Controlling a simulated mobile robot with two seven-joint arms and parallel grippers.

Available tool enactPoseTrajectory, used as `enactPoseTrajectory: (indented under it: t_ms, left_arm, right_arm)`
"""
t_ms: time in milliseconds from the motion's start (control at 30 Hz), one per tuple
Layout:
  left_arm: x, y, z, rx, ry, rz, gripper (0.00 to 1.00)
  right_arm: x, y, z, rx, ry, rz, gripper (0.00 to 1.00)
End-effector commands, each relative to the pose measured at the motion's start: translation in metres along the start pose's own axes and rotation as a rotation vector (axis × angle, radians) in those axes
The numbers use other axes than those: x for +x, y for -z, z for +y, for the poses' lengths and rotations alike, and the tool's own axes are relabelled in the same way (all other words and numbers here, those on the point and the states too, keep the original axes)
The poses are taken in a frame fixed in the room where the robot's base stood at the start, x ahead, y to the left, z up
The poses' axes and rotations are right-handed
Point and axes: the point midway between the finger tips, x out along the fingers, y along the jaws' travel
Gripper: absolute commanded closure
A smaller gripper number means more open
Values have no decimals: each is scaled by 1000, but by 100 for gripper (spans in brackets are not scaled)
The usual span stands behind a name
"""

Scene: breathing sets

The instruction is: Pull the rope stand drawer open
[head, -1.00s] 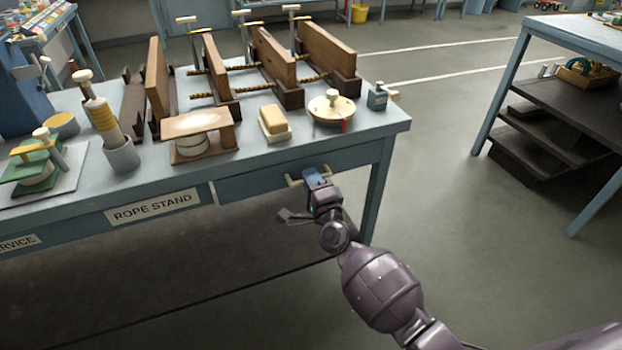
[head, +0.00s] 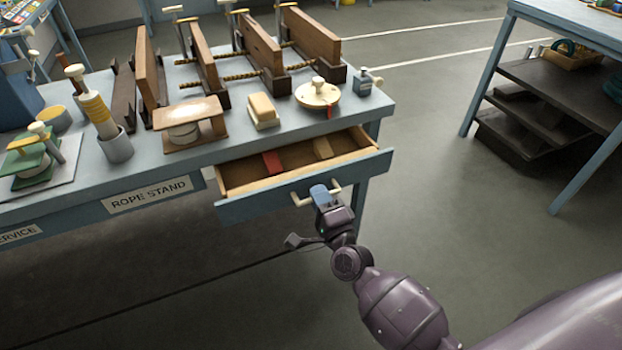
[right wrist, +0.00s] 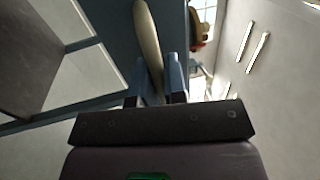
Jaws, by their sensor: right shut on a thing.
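The rope stand drawer (head: 300,188) is pulled out from the blue-grey workbench, under its right end. My right gripper (head: 320,194) is shut on the cream drawer handle (head: 301,200) at the drawer's front. In the right wrist view the handle (right wrist: 148,45) runs between the two blue fingers of the gripper (right wrist: 161,80). A label reading ROPE STAND (head: 148,196) is on the bench front, left of the drawer. My left gripper is not in view.
The bench top (head: 235,146) carries wooden boards, a yellow block (head: 262,110), a round lidded dish (head: 317,93) and a small blue bottle (head: 363,82) near its right end. Another table with dark shelves (head: 550,95) stands at the right. The floor between is clear.

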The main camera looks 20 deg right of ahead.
Motion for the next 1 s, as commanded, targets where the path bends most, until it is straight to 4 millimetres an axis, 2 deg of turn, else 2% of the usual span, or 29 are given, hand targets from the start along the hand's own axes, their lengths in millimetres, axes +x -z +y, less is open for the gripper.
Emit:
enactPoseTrajectory:
  t_ms: [100,300,700,733,867,1000]
  left_arm:
    - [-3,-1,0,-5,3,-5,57]
    - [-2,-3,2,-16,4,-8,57]
    - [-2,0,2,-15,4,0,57]
    - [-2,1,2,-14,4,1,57]
    - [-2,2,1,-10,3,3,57]
    - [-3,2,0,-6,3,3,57]
  right_arm:
    - [-17,0,-5,0,2,0,100]
    - [-31,0,-7,0,2,0,100]
    - [-34,0,-7,0,1,0,100]
    - [-34,0,-7,0,1,0,85]
    - [-34,0,-7,0,1,0,65]
    - [-34,0,-7,0,1,0,64]
